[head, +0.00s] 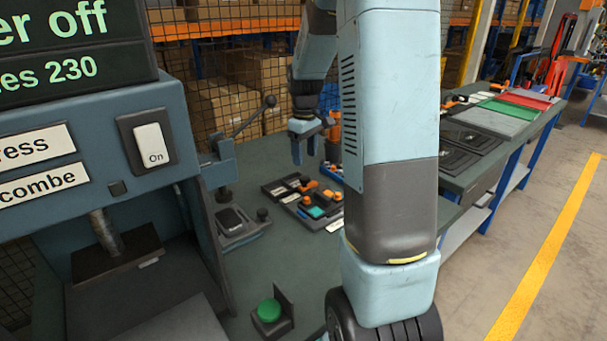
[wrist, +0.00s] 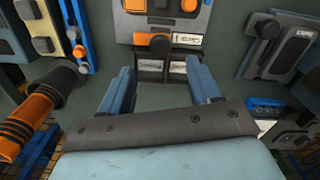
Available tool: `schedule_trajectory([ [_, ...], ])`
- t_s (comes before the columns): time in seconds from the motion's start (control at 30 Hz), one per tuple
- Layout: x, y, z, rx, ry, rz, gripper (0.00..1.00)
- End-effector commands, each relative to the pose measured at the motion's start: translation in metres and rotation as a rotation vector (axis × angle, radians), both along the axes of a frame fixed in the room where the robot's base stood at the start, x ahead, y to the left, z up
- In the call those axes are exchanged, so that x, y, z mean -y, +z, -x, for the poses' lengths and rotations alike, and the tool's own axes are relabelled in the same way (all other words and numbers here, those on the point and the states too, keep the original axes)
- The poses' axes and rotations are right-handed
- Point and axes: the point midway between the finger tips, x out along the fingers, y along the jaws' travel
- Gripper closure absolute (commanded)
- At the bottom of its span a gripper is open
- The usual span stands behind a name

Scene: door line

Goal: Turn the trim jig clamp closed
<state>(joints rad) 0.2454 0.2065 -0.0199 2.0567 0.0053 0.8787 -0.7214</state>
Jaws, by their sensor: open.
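A small jig (head: 240,232) with a grey base, a dark block and a black round knob (head: 262,214) stands on the dark bench beside the press. What looks like the same jig (wrist: 289,46) is at the upper right of the wrist view, its black knob (wrist: 267,28) at its near left edge. No label marks it as the trim jig. My gripper (head: 304,155) hangs above the bench, behind and right of the jig, fingers down. In the wrist view my gripper (wrist: 160,72) is open and empty, apart from the jig and its knob.
A blue lever tool (head: 222,165) with a black ball handle (head: 269,101) rises just behind the jig. Trays of parts (head: 312,205) lie right of it. A green button (head: 269,310) is at the front. An orange-and-black cylinder (wrist: 42,112) shows left of my gripper.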

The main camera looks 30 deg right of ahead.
Motion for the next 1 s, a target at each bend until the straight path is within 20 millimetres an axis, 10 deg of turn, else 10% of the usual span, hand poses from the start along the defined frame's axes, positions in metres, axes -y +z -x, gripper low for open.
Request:
schedule_trajectory([
  [0.4, -0.001, -0.063, 0.000, -0.001, 0.000, 0.000, 0.37],
  [1.0, -0.001, -0.073, 0.000, 0.000, 0.001, 0.000, 0.50],
])
